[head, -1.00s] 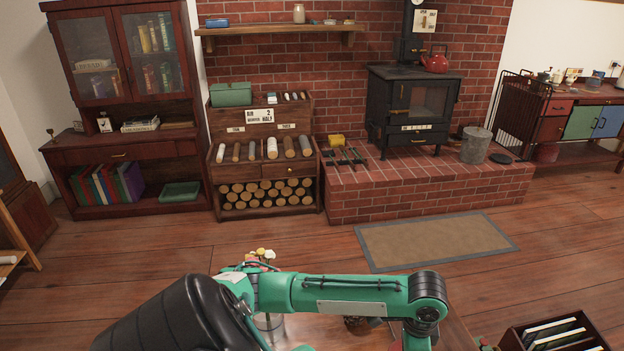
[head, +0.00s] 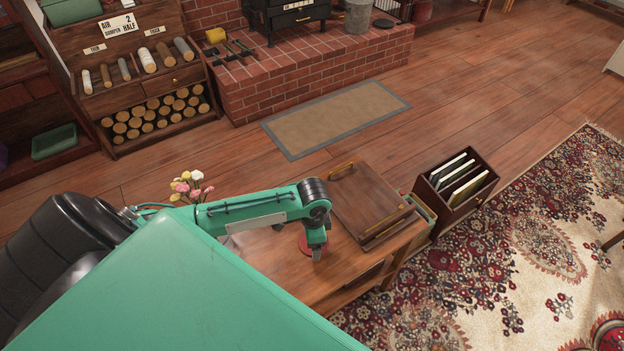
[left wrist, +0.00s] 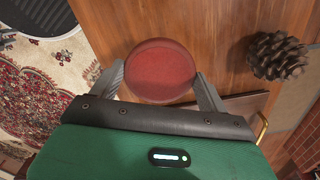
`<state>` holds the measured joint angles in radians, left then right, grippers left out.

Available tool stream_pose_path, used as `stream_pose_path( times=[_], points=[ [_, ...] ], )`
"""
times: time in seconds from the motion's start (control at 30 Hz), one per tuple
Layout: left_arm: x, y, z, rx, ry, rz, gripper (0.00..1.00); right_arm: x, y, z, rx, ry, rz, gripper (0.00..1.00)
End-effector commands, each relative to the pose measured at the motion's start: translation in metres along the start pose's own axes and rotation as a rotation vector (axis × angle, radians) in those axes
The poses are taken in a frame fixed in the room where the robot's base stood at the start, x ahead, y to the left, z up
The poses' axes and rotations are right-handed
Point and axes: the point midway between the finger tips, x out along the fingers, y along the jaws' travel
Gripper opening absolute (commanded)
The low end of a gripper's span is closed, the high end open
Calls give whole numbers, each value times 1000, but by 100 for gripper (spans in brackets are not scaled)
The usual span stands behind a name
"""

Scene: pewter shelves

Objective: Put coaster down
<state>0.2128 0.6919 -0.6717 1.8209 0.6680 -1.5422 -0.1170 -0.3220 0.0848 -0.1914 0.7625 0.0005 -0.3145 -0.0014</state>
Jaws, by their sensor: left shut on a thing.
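My left gripper (head: 317,252) is over the small wooden table (head: 330,274), pointing down. It is shut on a round red coaster, which shows in the left wrist view (left wrist: 160,70) between the two fingers of my left gripper (left wrist: 159,75). In the head view the coaster (head: 304,244) is partly hidden by the gripper. It looks flat and close to the tabletop; I cannot tell whether it touches the wood. My right gripper is not in view.
A pine cone (left wrist: 277,55) sits near the coaster. Pink, white and yellow flowers (head: 187,186) stand at the left. A crate with upright files (head: 462,180) stands on the floor right of the table.

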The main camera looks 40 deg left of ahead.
Motion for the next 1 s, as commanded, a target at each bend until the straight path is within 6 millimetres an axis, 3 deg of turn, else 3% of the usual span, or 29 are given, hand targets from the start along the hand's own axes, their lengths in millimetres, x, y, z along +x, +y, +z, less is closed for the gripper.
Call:
stream_pose_path(
  times=[0.1,0.37,0.6,0.97,1.0],
  points=[
    [23,1,0,0,-1,2,55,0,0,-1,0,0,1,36],
    [43,0,0,0,0,-1,55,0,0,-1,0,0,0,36],
    [74,0,0,0,0,0,55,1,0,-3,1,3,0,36],
    [77,0,0,0,0,-1,55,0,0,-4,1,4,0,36],
    [76,0,0,0,0,-1,85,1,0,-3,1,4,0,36]
  ],
)
